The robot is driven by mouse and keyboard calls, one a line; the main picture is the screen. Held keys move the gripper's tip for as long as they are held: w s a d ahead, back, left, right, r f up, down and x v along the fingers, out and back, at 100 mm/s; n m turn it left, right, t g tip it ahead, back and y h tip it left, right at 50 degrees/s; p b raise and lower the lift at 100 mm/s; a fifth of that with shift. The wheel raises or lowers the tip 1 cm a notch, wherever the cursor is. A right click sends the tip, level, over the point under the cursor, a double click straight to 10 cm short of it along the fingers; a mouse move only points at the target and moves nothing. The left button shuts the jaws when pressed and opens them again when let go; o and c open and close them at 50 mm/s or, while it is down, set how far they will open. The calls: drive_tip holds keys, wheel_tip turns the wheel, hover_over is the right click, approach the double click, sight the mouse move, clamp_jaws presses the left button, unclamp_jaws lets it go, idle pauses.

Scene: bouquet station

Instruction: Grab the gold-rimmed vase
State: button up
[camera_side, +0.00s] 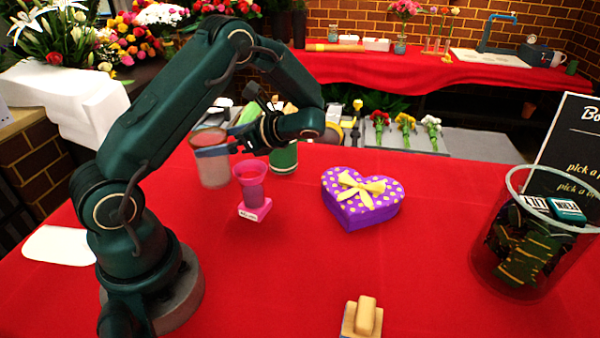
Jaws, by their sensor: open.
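A clear, greyish glass vase with a gold-brown rim (213,172) stands upright on the red table, left of centre. My gripper (221,141) is open at the height of its upper part. It reaches in from the right, with one bluish finger crossing the front of the vase just below the rim. The other finger shows further back, near the vase's right side. The fingers look to be either side of the vase, but I cannot tell whether either touches the glass.
A pink vase on a labelled pink block (254,211) stands close in front. A green container (284,160) is behind my gripper. A purple heart-shaped box (362,210) sits right of centre. A large glass bin (478,245) stands far right, and a small wooden block (362,322) in front.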

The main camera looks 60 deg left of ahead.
sight(201, 144)
drive_tip(key=x, duration=0.6)
drive_tip(key=shift+s+f, duration=0.1)
drive_tip(key=c, duration=1.3)
drive_tip(key=shift+o, duration=0.2)
